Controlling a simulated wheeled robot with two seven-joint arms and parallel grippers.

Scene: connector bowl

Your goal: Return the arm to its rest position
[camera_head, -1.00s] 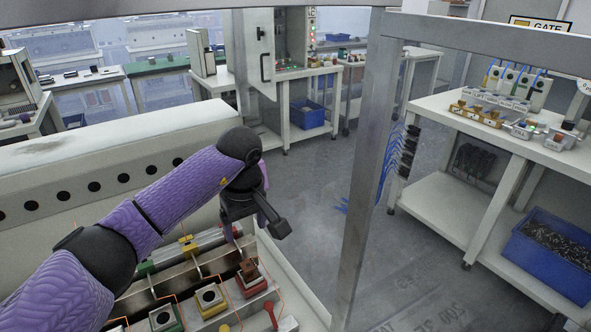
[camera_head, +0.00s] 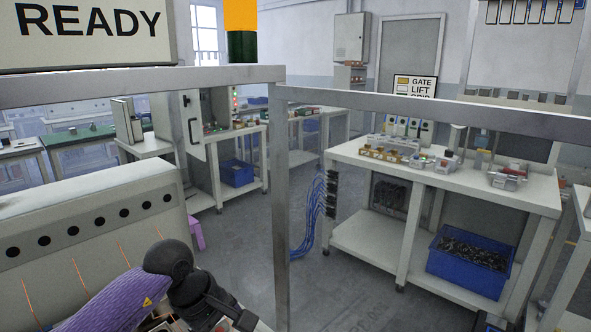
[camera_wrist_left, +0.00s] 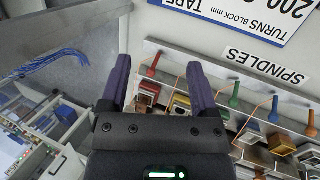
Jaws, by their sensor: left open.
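My left arm, purple with black joints, comes in from the lower left in the head view. My left gripper (camera_head: 222,315) is at the bottom edge there, partly cut off. In the left wrist view its two purple fingers (camera_wrist_left: 158,88) stand wide apart with nothing held between them. My right gripper is not in view.
The spindle rack (camera_wrist_left: 225,85), with coloured posts and blocks, lies beside the fingers in the left wrist view. A long pale housing (camera_head: 85,215) with round holes stands left. A grey frame post (camera_head: 281,200) rises right of my gripper. A white bench (camera_head: 450,178) and blue bin (camera_head: 468,268) stand right.

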